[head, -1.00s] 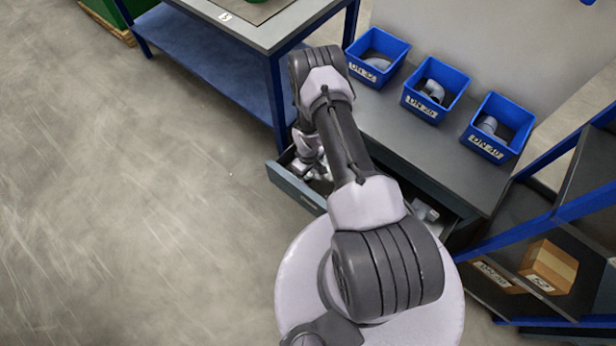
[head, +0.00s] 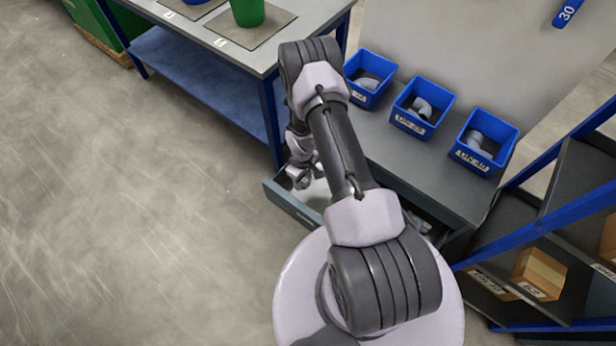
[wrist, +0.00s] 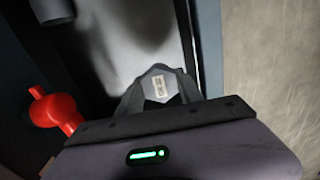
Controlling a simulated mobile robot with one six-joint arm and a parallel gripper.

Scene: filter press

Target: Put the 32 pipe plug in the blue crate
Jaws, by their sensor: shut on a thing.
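My gripper (wrist: 160,95) is shut on a grey, faceted plug (wrist: 158,74) with a small white label in the wrist view. The label's print is too small to read surely. In the head view my gripper (head: 303,178) is above the open drawer (head: 292,205); the plug cannot be made out there. Three blue bins stand on the cabinet top: left (head: 360,97), middle (head: 405,124) and right (head: 470,156), each with grey fittings inside. A blue container (head: 195,2) on the workbench is cut off by the top edge.
A red fitting (wrist: 52,108) and a grey cylindrical part (wrist: 50,10) show in the wrist view. A green container (head: 247,10) stands on the workbench (head: 270,58). Blue-framed shelving (head: 560,215) with cardboard boxes is at right. The floor at left is clear.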

